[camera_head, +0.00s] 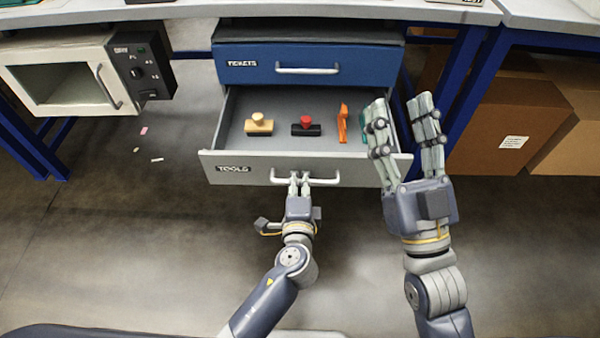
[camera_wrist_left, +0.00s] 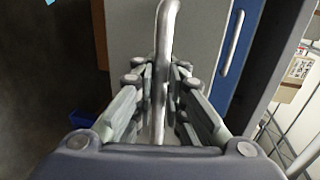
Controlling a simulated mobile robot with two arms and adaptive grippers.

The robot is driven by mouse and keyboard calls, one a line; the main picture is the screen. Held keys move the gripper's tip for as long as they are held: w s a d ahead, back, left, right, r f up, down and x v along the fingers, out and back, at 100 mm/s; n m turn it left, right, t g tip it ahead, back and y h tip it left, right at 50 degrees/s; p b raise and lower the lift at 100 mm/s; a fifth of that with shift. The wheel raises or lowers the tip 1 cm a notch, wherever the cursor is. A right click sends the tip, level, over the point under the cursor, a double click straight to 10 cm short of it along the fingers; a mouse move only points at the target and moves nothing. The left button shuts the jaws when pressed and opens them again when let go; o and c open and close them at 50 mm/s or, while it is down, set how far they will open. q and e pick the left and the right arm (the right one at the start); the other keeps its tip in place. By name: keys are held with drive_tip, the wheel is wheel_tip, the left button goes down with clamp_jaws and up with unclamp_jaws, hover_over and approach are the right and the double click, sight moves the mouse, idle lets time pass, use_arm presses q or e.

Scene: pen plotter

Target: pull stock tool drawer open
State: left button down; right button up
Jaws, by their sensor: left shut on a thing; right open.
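The grey tool drawer (camera_head: 340,162), labelled TOOLS, is pulled out below the blue TICKETS drawer (camera_head: 360,64). Its bar handle (camera_head: 325,180) is between the fingers of my left gripper (camera_head: 299,182), which is shut on it. In the left wrist view the handle (camera_wrist_left: 165,40) runs between the fingers of my left gripper (camera_wrist_left: 158,100). My right gripper (camera_head: 405,115) is open and empty, with fingers pointing up, at the drawer's right front corner in the picture. It hides part of that corner and a teal item. I cannot tell whether it touches the drawer.
Inside the drawer are a tan-handled stamp (camera_head: 258,126), a red-handled stamp (camera_head: 306,127) and an orange tool (camera_head: 342,123). A white oven-like box (camera_head: 75,75) hangs at left. Cardboard boxes (camera_head: 510,120) stand at right behind blue table legs.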

use_arm(q)
drive_tip(key=shift+s+r, duration=0.1)
drive_tip(key=c, duration=1.9)
unclamp_jaws()
drive_tip(key=shift+c, duration=0.2)
drive_tip(key=shift+s, duration=0.15)
drive_tip(key=v, duration=1.1)
drive_tip(key=shift+s, duration=0.35)
drive_tip(key=shift+w, duration=0.1)
